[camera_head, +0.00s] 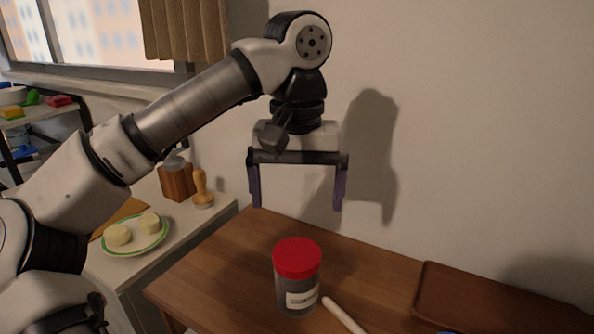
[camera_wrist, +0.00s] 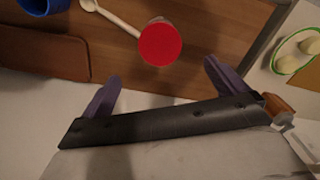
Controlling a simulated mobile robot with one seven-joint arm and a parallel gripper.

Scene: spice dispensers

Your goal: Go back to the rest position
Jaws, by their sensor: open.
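My gripper (camera_head: 298,208) is open and empty. Its two purple fingers point down, wide apart, in the air above the back edge of the wooden table. A clear jar with a red lid (camera_head: 298,258) and a white label stands upright on the table, below the gripper and apart from it. In the wrist view the jar's red lid (camera_wrist: 160,44) shows beyond the fingers (camera_wrist: 164,87), with nothing between them.
A pale spoon handle (camera_head: 343,315) lies beside the jar on the wooden table (camera_head: 215,270). A brown tray (camera_head: 480,300) is at the right. A blue container (camera_wrist: 44,5) shows in the wrist view. At the left a counter holds a plate (camera_head: 135,248) and a wooden block (camera_head: 177,181). The wall is close behind the gripper.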

